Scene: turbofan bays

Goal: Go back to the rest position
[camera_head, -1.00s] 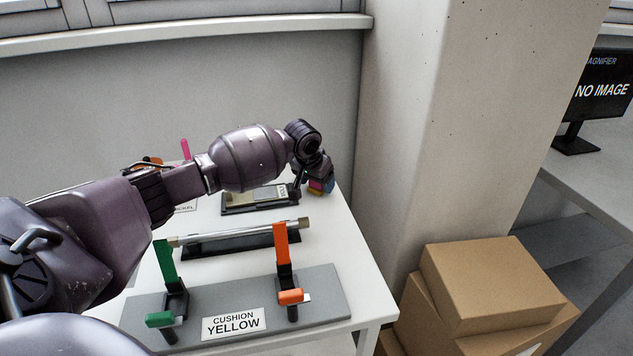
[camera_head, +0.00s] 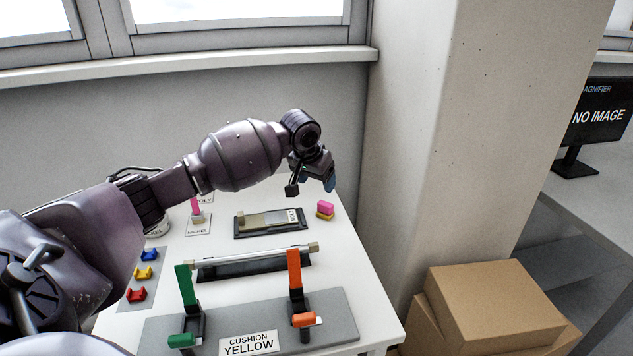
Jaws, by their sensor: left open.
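My left gripper (camera_head: 311,187) is at the end of my left arm, which reaches in from the left. It is open, with its fingers apart and pointing down above the back right of the white table (camera_head: 352,262). A blue patch shows at its right finger; I cannot tell if it is part of the finger. A pink block (camera_head: 325,206) sits on a yellow block (camera_head: 325,215) on the table just below the gripper, apart from it. My right gripper is not in view.
A metal rod (camera_head: 255,256) lies on a black stand. In front, a grey base (camera_head: 338,318) carries green (camera_head: 185,286) and orange (camera_head: 294,270) clamps and a "CUSHION YELLOW" label (camera_head: 248,343). A dark tray (camera_head: 270,222) lies behind. Cardboard boxes (camera_head: 495,305) and a pillar (camera_head: 455,150) are at right.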

